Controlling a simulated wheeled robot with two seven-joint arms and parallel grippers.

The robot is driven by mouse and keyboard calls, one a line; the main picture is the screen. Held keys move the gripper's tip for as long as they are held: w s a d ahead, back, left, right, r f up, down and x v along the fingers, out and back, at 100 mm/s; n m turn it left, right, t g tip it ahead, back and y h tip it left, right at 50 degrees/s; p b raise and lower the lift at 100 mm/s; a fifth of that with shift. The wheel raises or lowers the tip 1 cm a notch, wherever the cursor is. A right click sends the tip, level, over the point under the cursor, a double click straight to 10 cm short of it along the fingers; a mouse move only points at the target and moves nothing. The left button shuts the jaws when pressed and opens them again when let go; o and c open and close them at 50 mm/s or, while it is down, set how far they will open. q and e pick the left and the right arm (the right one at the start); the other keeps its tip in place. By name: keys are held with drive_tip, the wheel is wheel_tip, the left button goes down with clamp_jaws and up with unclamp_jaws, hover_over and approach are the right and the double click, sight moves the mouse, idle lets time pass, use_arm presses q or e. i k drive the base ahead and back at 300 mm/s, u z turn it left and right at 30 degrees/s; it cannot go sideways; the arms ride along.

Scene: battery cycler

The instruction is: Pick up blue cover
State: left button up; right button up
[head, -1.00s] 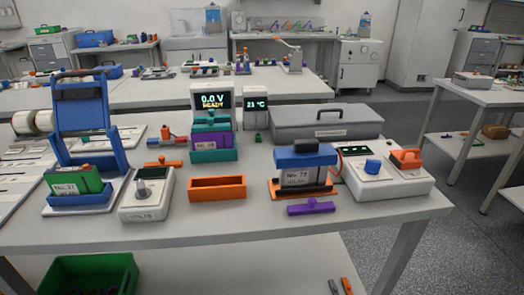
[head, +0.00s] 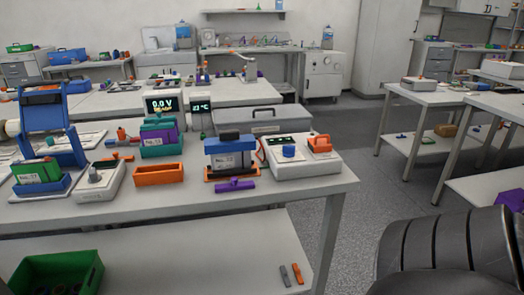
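The blue cover (head: 229,145) is a blue block with a dark handle on top. It sits on the grey battery labelled No. 72 (head: 226,161), which stands upright on an orange and black base (head: 222,177) near the table's front edge. A purple bar with a knob (head: 235,185) lies in front of it. Neither of my grippers shows in the head view.
The white table (head: 290,196) also holds a blue stand (head: 46,118), an orange tray (head: 158,175), and a white box with a blue knob (head: 287,151). A dark ribbed form (head: 450,255), possibly a chair back, fills the lower right corner.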

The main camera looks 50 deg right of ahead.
sight(228, 140)
drive_tip(key=u, duration=0.4)
drive_tip(key=k, duration=0.15)
drive_tip(key=z, duration=1.75)
